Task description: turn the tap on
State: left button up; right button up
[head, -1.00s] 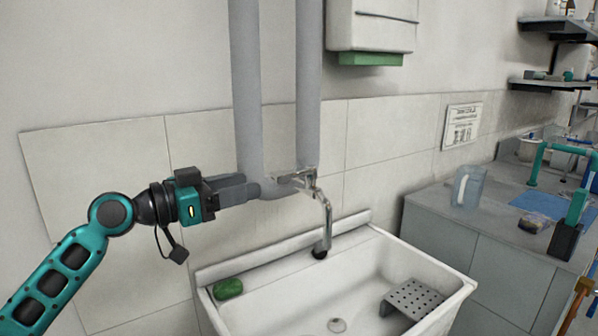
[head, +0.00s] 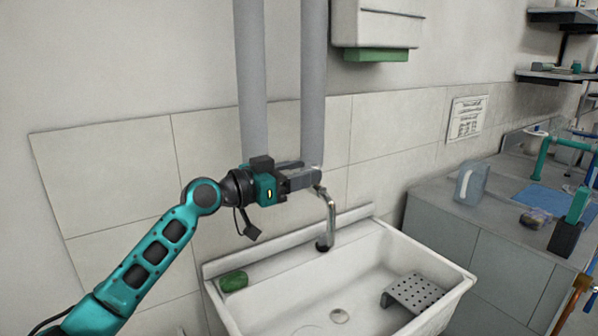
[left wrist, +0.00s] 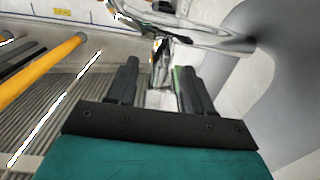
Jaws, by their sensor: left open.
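The chrome tap has a curved spout (head: 330,212) that hangs over the white sink (head: 455,297). My left gripper (head: 318,178) is at the tap's top, level with its wall fitting, and covers most of the tap body and handle in the head view. In the left wrist view, the open left gripper (left wrist: 158,82) has its two dark fingers apart. A chrome part of the tap (left wrist: 160,50) shows between and just beyond the fingertips; I cannot tell whether they touch it. No running water is visible. My right gripper is not in view.
Two grey vertical pipes (head: 314,90) stand close behind my left gripper. A bench with a clear jug (head: 470,183) stands to the right.

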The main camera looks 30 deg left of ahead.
pick_arm(q)
jog(key=shift+c, duration=0.4)
grip_shut()
